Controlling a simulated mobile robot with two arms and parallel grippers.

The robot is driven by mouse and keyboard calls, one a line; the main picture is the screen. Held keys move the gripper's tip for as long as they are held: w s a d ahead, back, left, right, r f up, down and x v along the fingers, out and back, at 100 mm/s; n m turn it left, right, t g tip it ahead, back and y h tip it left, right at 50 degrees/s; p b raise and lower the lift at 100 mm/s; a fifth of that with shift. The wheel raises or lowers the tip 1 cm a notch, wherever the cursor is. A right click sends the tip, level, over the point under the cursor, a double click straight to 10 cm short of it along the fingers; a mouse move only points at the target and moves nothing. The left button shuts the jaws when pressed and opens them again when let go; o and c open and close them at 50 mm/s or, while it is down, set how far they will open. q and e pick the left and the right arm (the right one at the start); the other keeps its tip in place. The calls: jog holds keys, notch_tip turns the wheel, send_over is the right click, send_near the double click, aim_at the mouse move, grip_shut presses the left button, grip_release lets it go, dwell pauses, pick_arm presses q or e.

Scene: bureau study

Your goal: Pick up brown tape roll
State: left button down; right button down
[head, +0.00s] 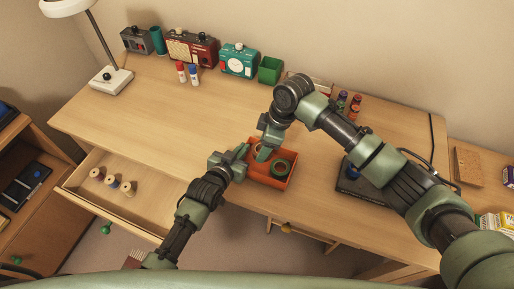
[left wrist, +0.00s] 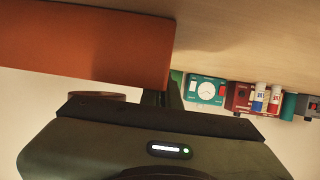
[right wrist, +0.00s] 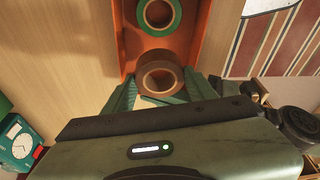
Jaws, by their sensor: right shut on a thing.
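The brown tape roll (right wrist: 160,78) stands out between the fingers of my right gripper (right wrist: 160,92) in the right wrist view. The gripper is shut on it at the end of the orange tray (head: 272,183). In the head view my right gripper (head: 264,151) reaches down into the tray's left part and mostly hides the roll. A green tape roll (head: 281,168) lies in the tray to the right; it also shows in the right wrist view (right wrist: 158,14). My left gripper (head: 240,160) is at the tray's left side; whether its fingers are open or shut is unclear.
The tray sits at the desk's (head: 190,120) front edge. An open drawer (head: 120,210) with several spools is at left. A dark flat object (head: 355,183) lies right of the tray. The desk's left middle is clear.

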pick_arm(q)
jog(key=shift+f, duration=0.1)
pick_arm(e)
jog(key=s+d, duration=0.3)
jog(key=d, duration=0.5)
jog(key=s+d, duration=0.2)
jog(key=d, duration=0.6)
jog(key=shift+s+d, duration=0.2)
jog(key=shift+s, duration=0.2)
pick_arm(q)
jog(key=c, duration=1.6)
grip_release()
jog(key=v, duration=1.2)
